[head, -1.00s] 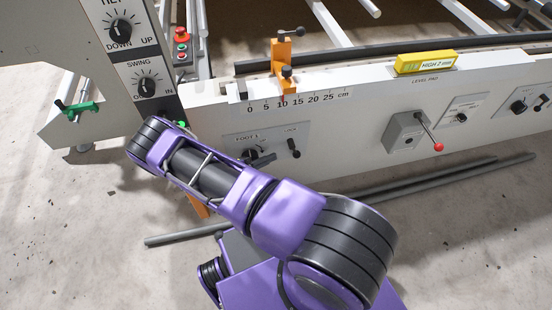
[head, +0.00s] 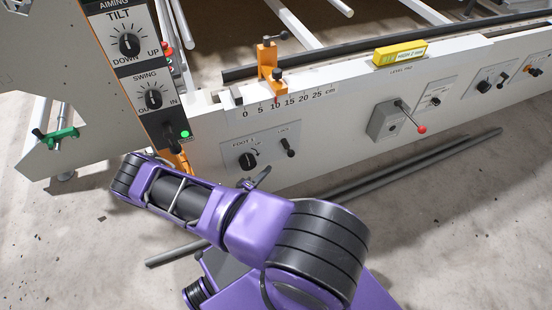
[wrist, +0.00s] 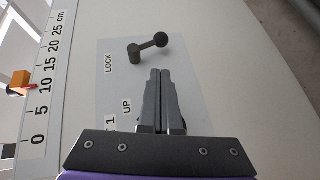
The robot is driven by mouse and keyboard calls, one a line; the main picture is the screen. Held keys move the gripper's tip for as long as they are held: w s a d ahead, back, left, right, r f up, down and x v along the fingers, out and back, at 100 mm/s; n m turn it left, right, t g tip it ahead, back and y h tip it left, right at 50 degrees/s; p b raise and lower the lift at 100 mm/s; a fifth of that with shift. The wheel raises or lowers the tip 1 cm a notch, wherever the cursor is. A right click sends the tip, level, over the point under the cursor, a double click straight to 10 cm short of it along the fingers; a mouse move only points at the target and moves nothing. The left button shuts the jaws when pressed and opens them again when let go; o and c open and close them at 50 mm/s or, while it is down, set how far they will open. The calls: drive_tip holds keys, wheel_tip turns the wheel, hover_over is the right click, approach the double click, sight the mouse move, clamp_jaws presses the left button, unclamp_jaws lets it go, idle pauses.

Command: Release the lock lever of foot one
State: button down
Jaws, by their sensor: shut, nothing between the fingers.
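The foot one panel (head: 265,146) is on the white beam, with a round black knob (head: 248,161) at left and the dark lock lever (head: 288,147) at right. In the wrist view the lock lever (wrist: 147,48) is a short arm ending in a ball, beside the word LOCK. My gripper (wrist: 160,72) is shut and empty. In the wrist view its fingertips appear just below the lever, with a small visible gap. In the head view my gripper (head: 264,174) shows small, below the panel's knob and lever. The fingers hide part of the panel in the wrist view.
An orange clamp (head: 267,60) stands on the beam above a centimetre scale (head: 285,101). A yellow level (head: 400,53) and a grey box with a red-tipped lever (head: 388,122) are to the right. The control post (head: 145,75) is at left. Dark rods (head: 400,173) lie on the floor.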

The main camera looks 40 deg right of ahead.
sight(288, 149)
idle(0.3)
drive_tip(key=b+x, duration=0.1)
drive_tip(key=x, duration=0.9)
idle(0.4)
drive_tip(key=shift+d+f, duration=0.1)
